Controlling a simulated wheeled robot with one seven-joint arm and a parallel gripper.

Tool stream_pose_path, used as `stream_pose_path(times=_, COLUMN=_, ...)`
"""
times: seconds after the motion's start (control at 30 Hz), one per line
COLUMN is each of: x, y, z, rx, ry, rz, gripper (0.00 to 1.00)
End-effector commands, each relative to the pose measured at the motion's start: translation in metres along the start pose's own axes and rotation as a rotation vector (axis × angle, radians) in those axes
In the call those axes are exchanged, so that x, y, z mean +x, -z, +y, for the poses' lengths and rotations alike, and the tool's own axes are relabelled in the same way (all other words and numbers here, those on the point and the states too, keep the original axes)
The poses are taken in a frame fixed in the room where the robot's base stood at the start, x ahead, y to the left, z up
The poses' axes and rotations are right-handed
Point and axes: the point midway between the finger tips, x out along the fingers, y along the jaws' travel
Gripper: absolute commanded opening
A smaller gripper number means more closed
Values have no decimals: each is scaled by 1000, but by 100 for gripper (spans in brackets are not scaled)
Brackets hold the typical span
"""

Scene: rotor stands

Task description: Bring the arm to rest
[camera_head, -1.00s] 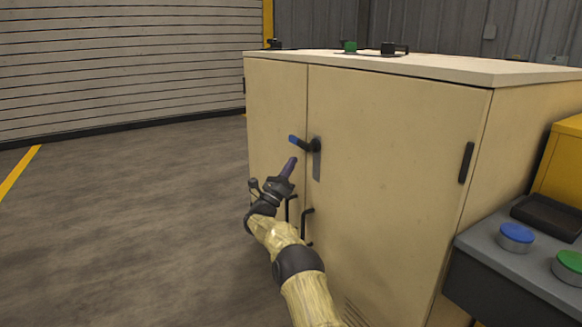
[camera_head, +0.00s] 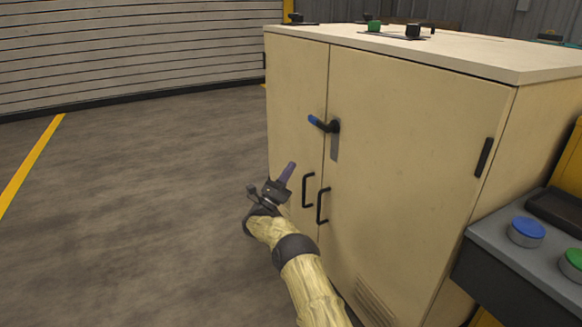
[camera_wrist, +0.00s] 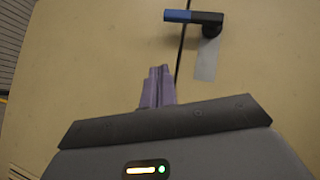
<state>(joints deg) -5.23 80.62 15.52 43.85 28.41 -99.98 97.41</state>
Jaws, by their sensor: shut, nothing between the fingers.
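My gripper (camera_head: 288,172) is shut and empty, with its purple fingers together. It is held in front of the beige cabinet (camera_head: 415,150), below and to the left of the door handle. In the wrist view my gripper (camera_wrist: 158,85) points at the cabinet front (camera_wrist: 255,75), with a gap that I cannot judge exactly. The black handle with a blue tip (camera_head: 324,124) sticks out to the left from its plate across the door seam. It also shows at the top of the wrist view (camera_wrist: 195,18).
Two black pull handles (camera_head: 322,206) sit low by the seam, close to my wrist. A grey console (camera_head: 510,265) with a blue button (camera_head: 526,231) and a green button (camera_head: 572,262) stands at the right. The floor (camera_head: 150,200) to the left is clear.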

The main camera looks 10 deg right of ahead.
Motion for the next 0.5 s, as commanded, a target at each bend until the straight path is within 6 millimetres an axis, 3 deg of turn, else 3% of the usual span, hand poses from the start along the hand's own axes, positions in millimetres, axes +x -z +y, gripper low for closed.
stream_pose_path(times=0.13, x=3, y=-4, z=0, rx=-7, ry=-10, rz=-3, gripper=0)
stream_pose_path(times=0.23, x=14, y=-18, z=2, rx=-43, ry=-62, rz=-17, gripper=0)
stream_pose_path(times=0.5, x=55, y=-94, z=15, rx=-340, ry=-427, rz=-169, gripper=0)
